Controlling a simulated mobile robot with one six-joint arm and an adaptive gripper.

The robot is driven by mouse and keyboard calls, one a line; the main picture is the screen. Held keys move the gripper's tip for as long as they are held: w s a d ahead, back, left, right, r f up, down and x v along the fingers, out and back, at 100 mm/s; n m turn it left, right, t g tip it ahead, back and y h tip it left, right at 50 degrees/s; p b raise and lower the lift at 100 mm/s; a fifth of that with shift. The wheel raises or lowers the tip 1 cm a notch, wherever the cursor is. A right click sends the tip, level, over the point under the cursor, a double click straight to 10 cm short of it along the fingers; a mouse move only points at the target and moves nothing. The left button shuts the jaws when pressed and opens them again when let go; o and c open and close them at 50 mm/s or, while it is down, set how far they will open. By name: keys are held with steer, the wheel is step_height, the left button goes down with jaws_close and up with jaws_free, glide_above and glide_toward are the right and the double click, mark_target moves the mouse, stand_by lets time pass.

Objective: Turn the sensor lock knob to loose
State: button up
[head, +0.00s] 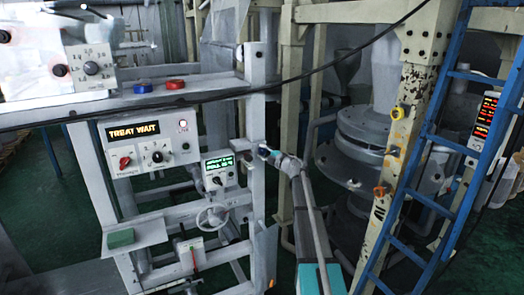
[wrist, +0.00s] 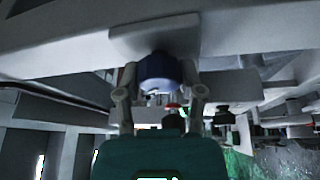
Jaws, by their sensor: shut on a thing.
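A dark blue round knob (wrist: 160,72) with a small pale mark sits on a light grey bracket under a grey beam in the wrist view. No label on it can be read, so whether it stands at loose cannot be told. My gripper (head: 268,152) is at the side of the grey upright post in the head view. Its two fingers stand on either side of the blue knob, shut on it. In the head view the knob is small and mostly covered by my gripper.
A panel reading TREAT WAIT (head: 136,131) with a red and a black knob is left of the post. A small green-screen box (head: 220,170) and a handwheel (head: 212,217) sit nearer. A blue ladder (head: 425,150) stands to the right. A black cable crosses above.

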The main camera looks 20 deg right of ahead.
stand_by(0.5)
steer(key=o, duration=1.2)
steer(key=shift+n, duration=0.3)
